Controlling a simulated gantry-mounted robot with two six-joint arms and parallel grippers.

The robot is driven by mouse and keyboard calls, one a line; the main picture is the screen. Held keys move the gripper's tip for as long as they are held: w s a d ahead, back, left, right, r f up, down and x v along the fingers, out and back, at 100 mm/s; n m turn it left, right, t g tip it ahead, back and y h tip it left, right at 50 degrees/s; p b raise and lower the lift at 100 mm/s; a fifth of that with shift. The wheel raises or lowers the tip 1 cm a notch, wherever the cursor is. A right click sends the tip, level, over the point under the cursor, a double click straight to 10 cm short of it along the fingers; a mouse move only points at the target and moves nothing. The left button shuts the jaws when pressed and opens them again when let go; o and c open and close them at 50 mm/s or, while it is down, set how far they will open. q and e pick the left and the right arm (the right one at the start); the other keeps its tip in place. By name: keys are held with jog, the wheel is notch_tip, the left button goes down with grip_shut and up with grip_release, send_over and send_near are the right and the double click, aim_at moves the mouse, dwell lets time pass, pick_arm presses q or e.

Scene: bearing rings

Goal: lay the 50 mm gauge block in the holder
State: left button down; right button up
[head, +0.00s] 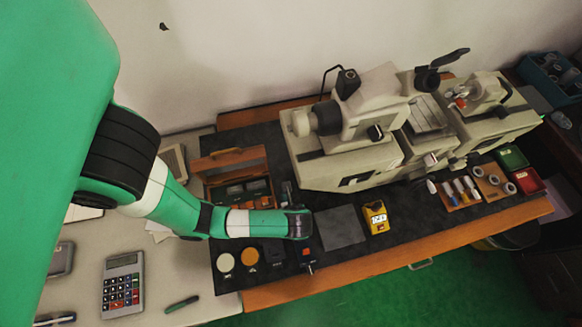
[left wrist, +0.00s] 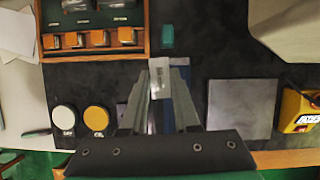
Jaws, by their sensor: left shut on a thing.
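My left gripper (head: 300,224) reaches in over the dark mat, and in the left wrist view its two fingers (left wrist: 170,100) point away from the camera. They are shut on a small pale grey gauge block (left wrist: 160,78), which is held near the fingertips with faint marking on its face. The block is hidden in the head view. The fingers hide part of the mat below, and I cannot make out the holder for certain. The wooden gauge block case (left wrist: 95,58) stands open, left of and beyond the fingers; it also shows in the head view (head: 226,160). My right gripper is not in view.
A yellow device (head: 376,217) and a grey plate (head: 341,227) lie right of the gripper. White (head: 225,262) and orange (head: 250,257) discs lie to its left. A large measuring machine (head: 350,165) stands behind. A small green block (left wrist: 167,36) lies beyond the fingers.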

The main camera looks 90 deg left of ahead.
pick_arm(q)
jog(key=shift+m, duration=0.3)
jog(key=w+f+b, duration=0.1)
jog(key=f+b, duration=0.1)
jog(key=w+f+b, duration=0.1)
jog(key=f+b, duration=0.1)
jog(key=f, duration=0.1)
jog(key=w+f+b, duration=0.1)
jog(key=f+b, duration=0.1)
jog(key=f, duration=0.1)
jog(key=shift+w+d, duration=0.1)
jog(key=shift+w, duration=0.05)
jog(key=shift+f+b, duration=0.45)
jog(key=shift+f, duration=0.2)
jog(key=shift+p, duration=0.5)
jog(key=shift+f, duration=0.35)
dwell(0.9)
jog(key=c, duration=0.6)
grip_release()
jog(key=shift+r, duration=0.1)
